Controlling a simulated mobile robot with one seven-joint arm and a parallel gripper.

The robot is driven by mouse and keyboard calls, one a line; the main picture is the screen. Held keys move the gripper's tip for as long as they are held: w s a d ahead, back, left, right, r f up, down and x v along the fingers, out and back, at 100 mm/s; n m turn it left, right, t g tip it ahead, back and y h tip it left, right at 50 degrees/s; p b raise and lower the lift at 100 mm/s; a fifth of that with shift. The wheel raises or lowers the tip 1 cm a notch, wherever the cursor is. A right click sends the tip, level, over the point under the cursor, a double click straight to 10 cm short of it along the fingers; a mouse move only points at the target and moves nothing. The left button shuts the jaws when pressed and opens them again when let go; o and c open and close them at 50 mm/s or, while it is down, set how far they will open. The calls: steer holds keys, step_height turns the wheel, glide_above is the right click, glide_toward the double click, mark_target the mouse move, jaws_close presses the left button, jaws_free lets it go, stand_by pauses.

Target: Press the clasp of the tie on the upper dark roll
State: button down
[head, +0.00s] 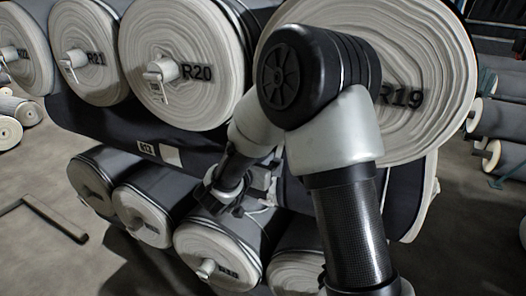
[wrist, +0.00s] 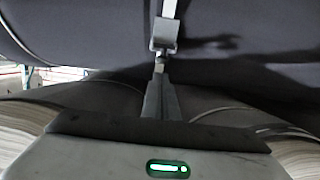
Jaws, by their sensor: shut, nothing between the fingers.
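In the wrist view, the upper dark roll (wrist: 75,40) fills the top of the picture. A pale tie (wrist: 168,8) hangs down over it in the middle and carries a light grey clasp (wrist: 163,43). My gripper (wrist: 160,68) is shut and empty, its fingers pointing up at the clasp. The fingertips are just below the clasp's lower end; I cannot tell whether they touch it. In the head view, my gripper (head: 213,202) is low between the upper and lower rows of rolls, partly hidden by my arm. The clasp cannot be made out there.
Lower rolls (head: 220,255) lie just beneath my gripper, leaving a narrow gap. Open floor (head: 40,235) lies at the left, with a metal frame (head: 45,218).

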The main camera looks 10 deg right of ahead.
steer(key=shift+f, duration=0.5)
steer(key=shift+f, duration=0.1)
steer(key=b, duration=0.3)
steer(key=shift+s+f+t+h, duration=0.15)
steer(key=shift+f+t+h, duration=0.15)
steer(key=shift+t, duration=0.1)
steer(key=shift+a+f+b, duration=0.1)
steer(key=shift+a+b, duration=0.05)
steer(key=shift+b, duration=0.35)
